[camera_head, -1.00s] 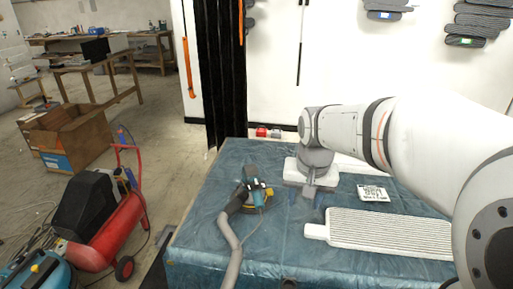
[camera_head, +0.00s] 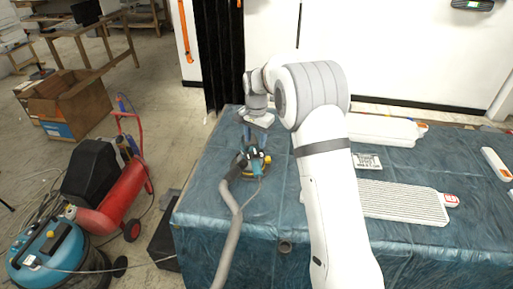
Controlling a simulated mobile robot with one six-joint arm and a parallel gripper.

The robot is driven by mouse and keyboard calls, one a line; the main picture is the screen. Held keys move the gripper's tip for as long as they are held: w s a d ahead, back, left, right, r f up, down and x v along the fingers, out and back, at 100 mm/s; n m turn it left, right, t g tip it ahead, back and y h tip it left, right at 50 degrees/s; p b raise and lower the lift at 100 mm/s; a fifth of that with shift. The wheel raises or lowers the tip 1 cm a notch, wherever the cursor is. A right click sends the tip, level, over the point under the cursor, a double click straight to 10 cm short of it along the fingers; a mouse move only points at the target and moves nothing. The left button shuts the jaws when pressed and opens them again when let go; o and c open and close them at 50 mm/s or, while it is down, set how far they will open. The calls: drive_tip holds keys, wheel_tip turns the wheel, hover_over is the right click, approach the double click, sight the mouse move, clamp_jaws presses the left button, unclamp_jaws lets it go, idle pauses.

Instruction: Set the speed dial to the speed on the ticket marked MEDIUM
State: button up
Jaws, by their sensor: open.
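A dark and teal power tool with yellow parts (camera_head: 256,164) lies on the blue-covered table, joined to a grey hose. I cannot make out a speed dial or its setting on it. A small white card with black print (camera_head: 367,161) lies to the right of my arm; its words are too small to read, so I cannot tell if it is marked MEDIUM. My gripper (camera_head: 254,130) is open and points down just behind and above the tool. I cannot tell whether it touches the tool.
A small white and orange object (camera_head: 496,163) is at the right. A red compressor (camera_head: 115,200) and a blue vacuum (camera_head: 45,255) stand left of the table.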

sight(255, 152)
drive_tip(key=shift+f+p, duration=0.45)
drive_tip(key=shift+f, duration=2.25)
drive_tip(key=c, duration=0.9)
drive_tip(key=shift+d, duration=0.25)
clamp_jaws()
drive_tip(key=shift+a, duration=0.2)
